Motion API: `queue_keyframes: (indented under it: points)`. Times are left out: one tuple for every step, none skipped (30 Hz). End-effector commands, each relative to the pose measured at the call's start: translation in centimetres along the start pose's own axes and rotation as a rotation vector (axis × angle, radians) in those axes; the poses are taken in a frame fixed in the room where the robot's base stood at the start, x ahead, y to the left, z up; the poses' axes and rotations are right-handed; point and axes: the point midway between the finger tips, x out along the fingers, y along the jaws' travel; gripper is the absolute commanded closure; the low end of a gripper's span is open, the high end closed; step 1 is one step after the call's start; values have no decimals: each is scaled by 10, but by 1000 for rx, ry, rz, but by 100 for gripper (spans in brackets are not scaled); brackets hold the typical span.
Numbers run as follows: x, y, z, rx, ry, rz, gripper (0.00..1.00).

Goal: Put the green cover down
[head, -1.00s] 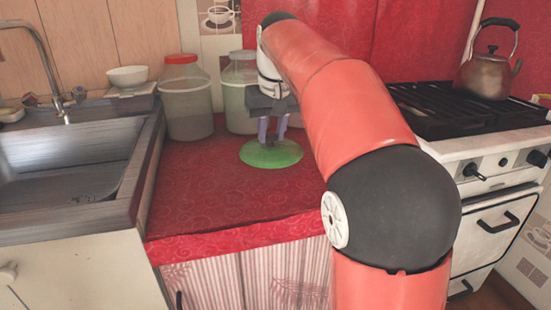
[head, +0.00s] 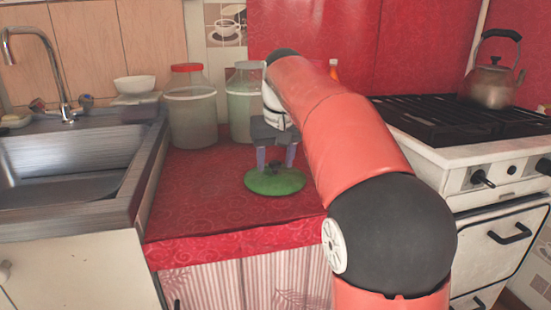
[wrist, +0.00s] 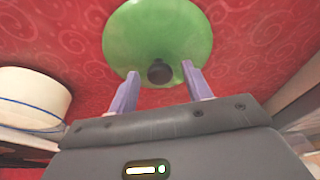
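The green cover (head: 258,184) is a round lid with a dark knob. It appears to lie flat on the red counter (head: 190,210), right of the sink and behind the counter's front edge. My gripper (head: 275,166) is above the cover, fingers pointing down. In the wrist view the cover (wrist: 130,40) fills the upper middle, its dark knob (wrist: 160,72) between my two spread fingers (wrist: 160,78). A gap shows on each side of the knob. My arm hides part of the counter on the right.
A red-lidded jar (head: 190,110) and a second jar (head: 240,105) stand behind the cover. The sink (head: 60,170) is left, the stove (head: 460,150) with a kettle (head: 492,82) right. A white round vessel (wrist: 30,105) shows in the wrist view.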

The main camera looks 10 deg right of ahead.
Motion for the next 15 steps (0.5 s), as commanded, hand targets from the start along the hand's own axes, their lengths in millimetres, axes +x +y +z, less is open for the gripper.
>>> queue_keyframes:
  points:
    - [0, 0, 0, 0, 0, 0, 51]
    - [0, 0, 0, 0, 0, 0, 51]
    - [0, 0, 0, 0, 0, 0, 51]
    - [0, 0, 0, 0, 0, 0, 51]
    - [0, 0, 0, 0, 0, 0, 51]
    - [0, 0, 0, 0, 0, 0, 51]
    - [-2, 0, 0, 0, 0, 0, 51]
    - [-3, 0, -1, 0, 0, 0, 51]
    - [-6, 0, -2, 0, 1, 0, 51]
    - [-9, 0, -2, 0, 2, 0, 51]
    - [-13, 0, -2, 0, 3, 0, 51]
    - [-20, 0, -2, 0, 3, 0, 51]
    - [-25, 0, -2, 0, 4, 0, 51]
    - [-32, 0, -2, 0, 4, 0, 51]
    - [-41, 0, -2, 0, 4, 0, 51]
